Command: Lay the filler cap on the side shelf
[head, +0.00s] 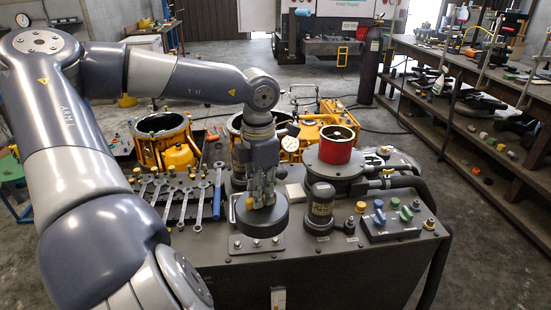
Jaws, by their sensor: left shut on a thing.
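My left gripper (263,198) points down at the front of the dark power unit, at the middle of the picture. It is shut on a dark, round, thick cap, which I take to be the filler cap (264,221). The fingers hide part of the cap's top. The cap is above or on a metal plate with bolts; I cannot tell whether it touches. A long shelf rack (464,68), likely the side shelf, stands at the right, well away from the gripper. My right gripper is not in view.
Several wrenches (201,200) lie left of the gripper. A dark cylinder (320,208), a red-rimmed pot (337,145) and a control box with coloured knobs (390,222) stand to its right. Yellow housings (165,142) are behind. Open floor lies before the rack.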

